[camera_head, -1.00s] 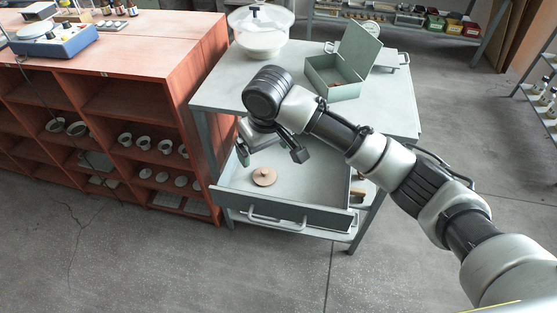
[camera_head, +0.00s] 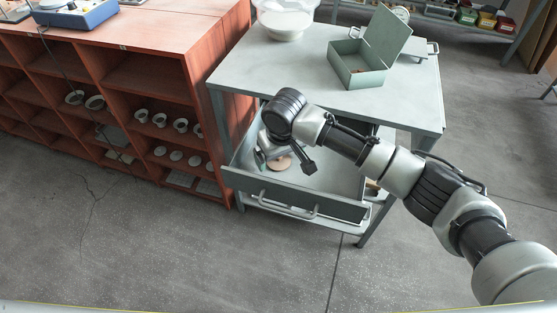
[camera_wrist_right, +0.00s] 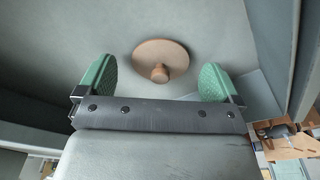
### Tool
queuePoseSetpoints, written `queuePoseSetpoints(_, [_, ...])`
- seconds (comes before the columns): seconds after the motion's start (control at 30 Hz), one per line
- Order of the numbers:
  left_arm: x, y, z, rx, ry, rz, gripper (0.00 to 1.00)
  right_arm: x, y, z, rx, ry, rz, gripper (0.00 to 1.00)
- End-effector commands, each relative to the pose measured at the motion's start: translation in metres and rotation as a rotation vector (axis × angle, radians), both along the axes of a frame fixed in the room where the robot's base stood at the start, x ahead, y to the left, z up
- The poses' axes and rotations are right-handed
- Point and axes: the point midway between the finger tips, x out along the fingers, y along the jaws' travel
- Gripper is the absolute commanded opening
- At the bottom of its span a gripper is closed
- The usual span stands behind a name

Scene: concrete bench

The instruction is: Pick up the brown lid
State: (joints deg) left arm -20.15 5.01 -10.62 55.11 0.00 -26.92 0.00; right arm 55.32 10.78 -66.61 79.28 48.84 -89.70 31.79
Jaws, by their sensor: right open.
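The brown lid (camera_head: 281,163) is a flat round disc with a small knob, lying in the open grey drawer (camera_head: 330,200). It is partly hidden by my right arm in the head view. In the right wrist view the lid (camera_wrist_right: 160,62) shows whole, with its knob toward the gripper. My right gripper (camera_wrist_right: 158,82) is open, with its green fingertips on either side of the lid's knob in the picture and nothing held between them. In the head view its fingers are mostly hidden behind the wrist. My left gripper does not show.
The drawer's front wall and handle (camera_head: 288,208) stand nearer than the lid. Above the drawer, the grey tabletop (camera_head: 270,70) carries an open green box (camera_head: 358,72) and a white bowl (camera_head: 285,25). A red-brown shelf unit (camera_head: 130,70) stands close on the left.

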Motion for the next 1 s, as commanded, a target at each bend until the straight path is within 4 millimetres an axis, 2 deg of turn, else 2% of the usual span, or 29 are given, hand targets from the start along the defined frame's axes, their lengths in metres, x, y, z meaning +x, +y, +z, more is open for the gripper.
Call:
queuePoseSetpoints(0.27, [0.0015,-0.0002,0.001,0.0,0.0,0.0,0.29,0.0003,0.0006,-0.0024,0.001,-0.001,0.001,0.93])
queuePoseSetpoints(0.6, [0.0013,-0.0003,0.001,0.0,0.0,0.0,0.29,0.0003,0.0006,-0.0021,0.001,-0.001,0.001,0.42])
queuePoseSetpoints(1.0, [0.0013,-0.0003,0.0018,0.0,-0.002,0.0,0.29,0.0005,0.0007,0.0017,0.002,-0.001,0.001,0.41])
